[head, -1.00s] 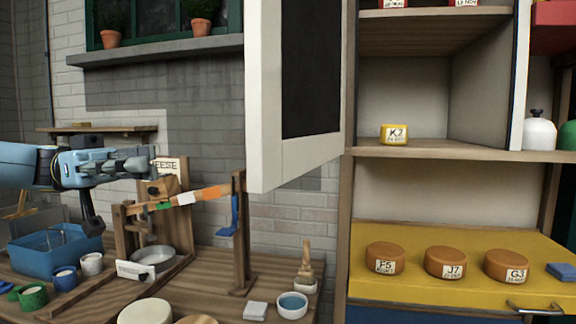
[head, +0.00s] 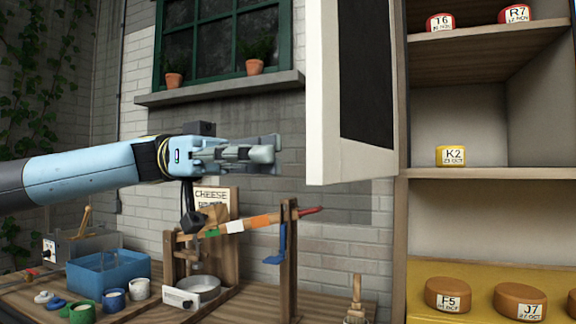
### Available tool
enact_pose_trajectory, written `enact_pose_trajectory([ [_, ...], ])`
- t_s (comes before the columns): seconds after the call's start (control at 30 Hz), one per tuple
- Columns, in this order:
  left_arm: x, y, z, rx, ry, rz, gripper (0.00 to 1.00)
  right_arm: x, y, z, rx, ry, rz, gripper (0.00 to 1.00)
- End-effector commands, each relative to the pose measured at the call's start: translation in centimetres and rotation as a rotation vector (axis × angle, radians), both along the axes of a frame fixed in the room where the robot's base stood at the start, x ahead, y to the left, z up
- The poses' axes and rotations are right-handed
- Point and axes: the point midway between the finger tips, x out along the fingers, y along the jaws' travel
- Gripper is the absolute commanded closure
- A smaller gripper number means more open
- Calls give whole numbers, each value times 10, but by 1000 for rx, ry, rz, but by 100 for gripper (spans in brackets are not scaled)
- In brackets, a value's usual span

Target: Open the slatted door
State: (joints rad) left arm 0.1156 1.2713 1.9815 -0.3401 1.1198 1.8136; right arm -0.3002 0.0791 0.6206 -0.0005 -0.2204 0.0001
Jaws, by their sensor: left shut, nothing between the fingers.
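A door panel (head: 332,120) with a white frame and a dark inset (head: 366,70) stands swung out from the left side of the shelf. I see no slats on the face that shows, and its top is cut off by the picture. My left gripper (head: 277,151) is shut and empty, its fingers pointing right. In the picture its tips are a little left of the door's free edge, with a gap between them. I cannot tell their difference in depth. My right gripper is not in view.
Below my left arm, a wooden press (head: 288,255), a blue bin (head: 108,273) and small pots crowd the bench. A window ledge (head: 220,88) is behind.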

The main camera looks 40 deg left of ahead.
Motion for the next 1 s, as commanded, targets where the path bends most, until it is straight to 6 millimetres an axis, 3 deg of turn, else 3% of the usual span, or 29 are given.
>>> enact_pose_trajectory([
  [0.3,2,-34,2,-3,-1,-1,100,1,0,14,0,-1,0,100],
  [0.83,3,-41,0,1,1,3,100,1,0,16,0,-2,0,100],
  [1.0,2,-58,0,5,5,41,100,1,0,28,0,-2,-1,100],
])
